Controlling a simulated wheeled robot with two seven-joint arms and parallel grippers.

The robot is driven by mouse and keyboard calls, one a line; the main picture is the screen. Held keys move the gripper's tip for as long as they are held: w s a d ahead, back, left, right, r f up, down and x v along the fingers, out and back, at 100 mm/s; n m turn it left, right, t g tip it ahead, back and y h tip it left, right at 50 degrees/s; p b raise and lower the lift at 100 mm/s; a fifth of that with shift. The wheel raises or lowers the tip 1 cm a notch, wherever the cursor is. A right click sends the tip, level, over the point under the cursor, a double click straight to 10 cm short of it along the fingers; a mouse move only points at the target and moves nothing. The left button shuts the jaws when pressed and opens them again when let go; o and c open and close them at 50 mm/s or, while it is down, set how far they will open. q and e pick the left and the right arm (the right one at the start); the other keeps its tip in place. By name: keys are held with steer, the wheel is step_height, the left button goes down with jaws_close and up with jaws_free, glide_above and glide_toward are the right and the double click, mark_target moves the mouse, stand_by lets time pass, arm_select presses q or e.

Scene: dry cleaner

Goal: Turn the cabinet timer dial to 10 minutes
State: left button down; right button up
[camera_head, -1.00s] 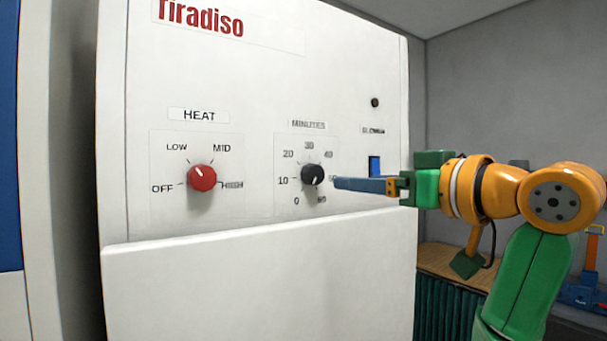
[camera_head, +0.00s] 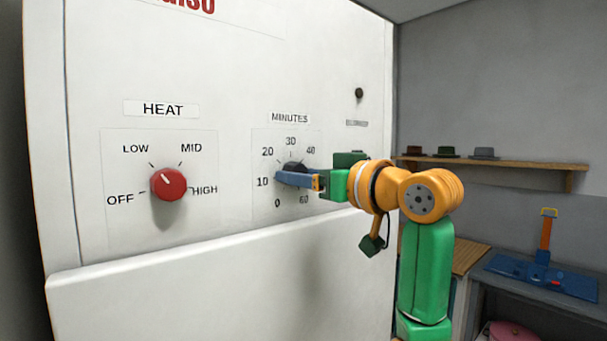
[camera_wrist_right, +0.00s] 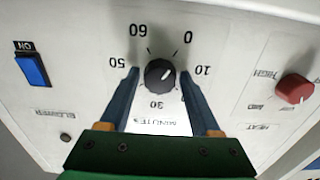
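The black timer dial (camera_head: 294,167) sits on the white cabinet panel under the MINUTES label, ringed by numbers from 0 to 60. My right gripper (camera_head: 283,177) reaches in from the right, and its blue finger covers the dial's lower part. In the right wrist view the dial (camera_wrist_right: 160,74) lies between the tips of the two spread fingers of the right gripper (camera_wrist_right: 159,72). Gaps show on both sides, so the gripper is open around it, apparently not gripping. A light pointer mark shows on the dial, but its exact reading is hard to tell. My left gripper is out of view.
A red HEAT knob (camera_head: 168,185) is left of the dial. A blue ON switch (camera_wrist_right: 32,70) shows in the right wrist view. The cabinet's lower front (camera_head: 220,285) juts out below the panel. A shelf with hats (camera_head: 483,153) hangs at right.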

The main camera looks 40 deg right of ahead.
steer(key=shift+s, duration=0.1)
jaws_close()
steer(key=m+b, duration=0.2)
steer(key=m, duration=0.7)
steer(key=shift+r, duration=0.1)
steer(key=shift+m, duration=0.5)
steer(key=shift+o, duration=1.9)
jaws_free()
steer(key=shift+s+d, duration=0.1)
steer(key=shift+s, duration=0.05)
